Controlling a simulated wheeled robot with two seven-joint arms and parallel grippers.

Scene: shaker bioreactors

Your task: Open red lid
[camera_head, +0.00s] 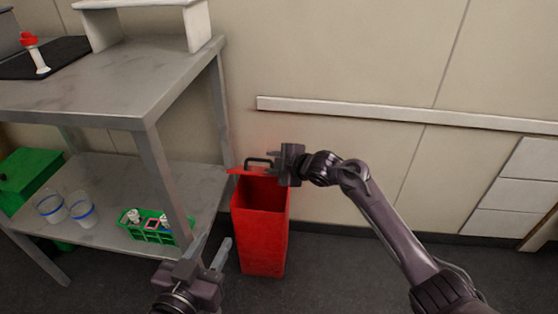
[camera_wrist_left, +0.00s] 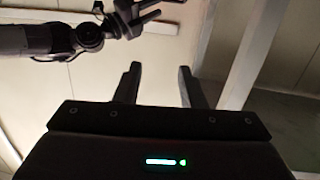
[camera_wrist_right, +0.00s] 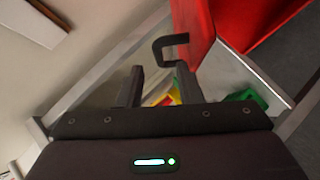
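A tall red bin (camera_head: 262,240) stands on the floor beside the metal table, and I can see into its open top. Its red lid (camera_head: 241,171) is raised at the back of the opening and shows nearly edge-on. A dark handle (camera_head: 258,161) is on the lid. In the right wrist view the lid (camera_wrist_right: 194,28) and hooked handle (camera_wrist_right: 170,42) are just past my fingertips. My right gripper (camera_head: 279,166) is open beside the handle; contact is unclear. My left gripper (camera_head: 212,250) is open and empty, in front of the bin and low.
The two-level metal table (camera_head: 150,95) stands left of the bin. Its lower shelf holds a green rack (camera_head: 150,232) and clear beakers (camera_head: 82,210). A wall with a white rail (camera_head: 400,114) is behind the bin. Floor on the right is clear.

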